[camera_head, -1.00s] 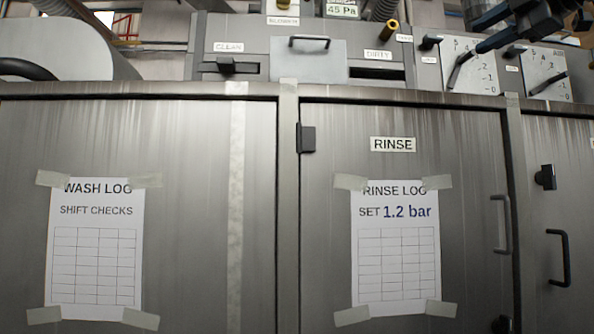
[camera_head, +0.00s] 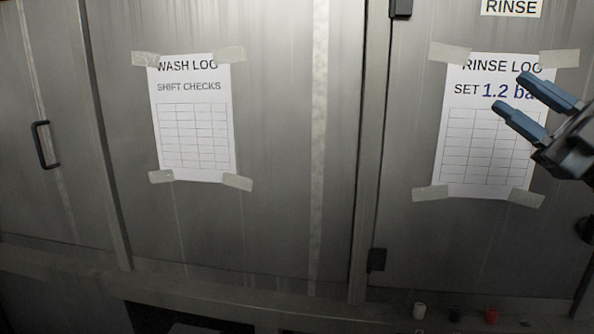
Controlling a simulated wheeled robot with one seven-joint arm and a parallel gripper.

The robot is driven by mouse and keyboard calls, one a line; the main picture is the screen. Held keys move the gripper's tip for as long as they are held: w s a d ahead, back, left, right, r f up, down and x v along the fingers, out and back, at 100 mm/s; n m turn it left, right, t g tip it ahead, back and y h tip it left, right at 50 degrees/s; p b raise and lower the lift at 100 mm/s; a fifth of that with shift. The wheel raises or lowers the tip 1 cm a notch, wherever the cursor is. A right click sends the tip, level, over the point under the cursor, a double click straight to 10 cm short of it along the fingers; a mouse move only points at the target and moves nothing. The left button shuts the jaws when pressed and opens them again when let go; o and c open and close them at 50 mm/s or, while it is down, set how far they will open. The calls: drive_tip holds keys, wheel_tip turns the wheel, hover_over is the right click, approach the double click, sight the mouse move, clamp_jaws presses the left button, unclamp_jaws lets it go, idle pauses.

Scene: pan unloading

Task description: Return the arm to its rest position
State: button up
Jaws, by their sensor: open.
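My gripper (camera_head: 521,100) shows at the right edge of the head view, with two blue fingers pointing to the upper left. The fingers are apart and nothing is between them. It is in front of the rinse log sheet (camera_head: 470,150) and hides part of the sheet's right side. Only the gripper and a dark piece of my wrist show; the rest of my arm is out of the picture. I cannot tell how far the fingers are from the panel.
A steel cabinet front (camera_head: 280,150) fills the view. A wash log sheet (camera_head: 193,130) is taped to it, and a dark handle (camera_head: 45,145) is at the left.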

drive_tip(key=s+a+f+m+t+h+p, duration=0.1)
drive_tip(key=s+a+f+m+t+h, duration=0.35)
drive_tip(key=s+f+m+h, duration=0.45)
drive_tip(key=s+a+f+m+t+h+p, duration=0.1)
drive_tip(key=s+a+f+m+t+h, duration=0.45)
drive_tip(key=f+m, duration=0.55)
drive_tip(key=s+a+f+m+g+h+p, duration=0.1)
drive_tip(key=s+f+g, duration=0.3)
drive_tip(key=s, duration=0.5)
drive_tip(key=s+a+f+m+g+h, duration=0.1)
drive_tip(key=s+f+g, duration=0.3)
drive_tip(key=s, duration=0.4)
drive_tip(key=s+f+m+g+h+p, duration=0.1)
drive_tip(key=s+f+g, duration=0.2)
drive_tip(key=s, duration=0.6)
drive_tip(key=shift+s+a+f+g+p, duration=0.3)
drive_tip(key=shift+s+a+f+g, duration=0.1)
drive_tip(key=shift+f, duration=0.3)
